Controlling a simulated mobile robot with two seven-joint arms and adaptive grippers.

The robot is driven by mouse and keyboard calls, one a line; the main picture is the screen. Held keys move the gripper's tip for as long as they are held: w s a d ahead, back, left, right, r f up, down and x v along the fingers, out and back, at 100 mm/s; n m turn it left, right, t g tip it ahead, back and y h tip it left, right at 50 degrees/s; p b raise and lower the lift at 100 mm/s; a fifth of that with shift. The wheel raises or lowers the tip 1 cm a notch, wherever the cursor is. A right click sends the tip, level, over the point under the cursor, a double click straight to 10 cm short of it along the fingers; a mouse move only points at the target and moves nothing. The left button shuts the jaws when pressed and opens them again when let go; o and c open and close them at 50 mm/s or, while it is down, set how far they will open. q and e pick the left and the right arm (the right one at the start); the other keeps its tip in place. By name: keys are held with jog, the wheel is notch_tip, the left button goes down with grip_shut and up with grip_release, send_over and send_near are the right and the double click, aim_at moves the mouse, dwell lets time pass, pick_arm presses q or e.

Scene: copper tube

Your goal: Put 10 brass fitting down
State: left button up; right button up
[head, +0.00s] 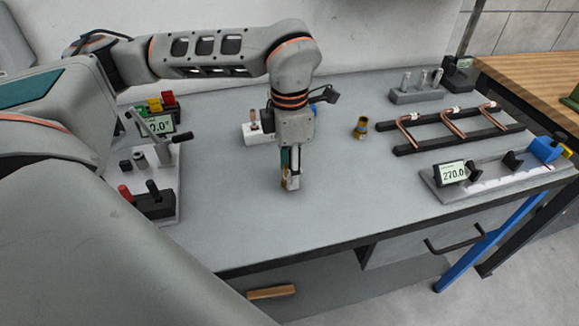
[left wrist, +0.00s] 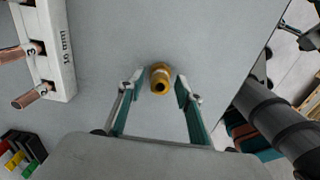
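A small brass fitting (left wrist: 160,78) shows in the left wrist view between the fingertips of my left gripper (left wrist: 161,88), with its round opening towards the camera. A narrow gap shows on each side of it, and the fingers look open around it. In the head view my left gripper (head: 290,185) points down low over the middle of the grey bench, and a bit of brass shows at its tips. Whether the fitting rests on the bench is hard to tell. My right gripper is not in view.
A white block (left wrist: 50,50) with copper tubes stands beside the left gripper. A black rack (head: 408,150) with bent copper tubes and a measuring fixture (head: 440,190) reading 270.0 are at right. A bending station (head: 170,200) stands at left. The bench front is clear.

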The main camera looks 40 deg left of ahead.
pick_arm(q)
notch_tip(320, 180, up, 12)
jog(key=shift+r+p, duration=0.15)
jog(key=shift+p, duration=0.25)
dwell(0.7)
